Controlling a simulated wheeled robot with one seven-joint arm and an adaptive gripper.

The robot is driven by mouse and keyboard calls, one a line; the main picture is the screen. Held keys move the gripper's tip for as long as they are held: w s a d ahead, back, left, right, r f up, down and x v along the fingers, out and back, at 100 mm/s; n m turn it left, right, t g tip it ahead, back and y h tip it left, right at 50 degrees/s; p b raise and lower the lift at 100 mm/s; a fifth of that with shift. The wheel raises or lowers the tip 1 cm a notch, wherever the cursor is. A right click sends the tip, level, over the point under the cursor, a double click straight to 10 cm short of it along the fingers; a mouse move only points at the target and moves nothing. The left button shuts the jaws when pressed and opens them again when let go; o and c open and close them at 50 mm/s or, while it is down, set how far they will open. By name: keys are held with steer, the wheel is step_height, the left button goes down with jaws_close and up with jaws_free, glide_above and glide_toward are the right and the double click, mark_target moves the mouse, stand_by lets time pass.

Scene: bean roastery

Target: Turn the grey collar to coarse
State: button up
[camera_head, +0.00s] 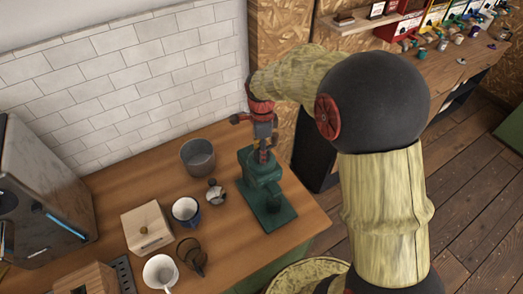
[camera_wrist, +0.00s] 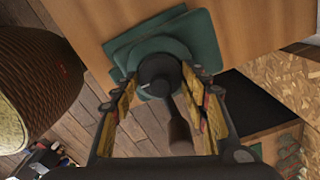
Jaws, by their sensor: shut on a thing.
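A green grinder (camera_head: 264,196) stands on the wooden counter near its right end. My gripper (camera_head: 264,146) comes down on it from above. In the wrist view the grinder's green base (camera_wrist: 195,42) lies beneath the fingers. The dark grey round collar (camera_wrist: 158,70) sits between the fingertips of my gripper (camera_wrist: 160,80), which is shut on it. A brown wooden handle (camera_wrist: 180,132) reaches out from beside the collar, between the fingers. I cannot make out any setting marks on the collar. In the head view my gripper hides the collar.
The tiled wall (camera_head: 130,75) is behind.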

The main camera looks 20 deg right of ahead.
steer(key=c, duration=0.3)
steer(key=shift+n, duration=0.3)
steer(key=shift+c, duration=0.2)
steer(key=n, duration=0.3)
steer(key=shift+n, duration=0.4)
steer(key=n, duration=0.3)
steer(key=shift+n, duration=2.2)
steer(key=o, duration=1.2)
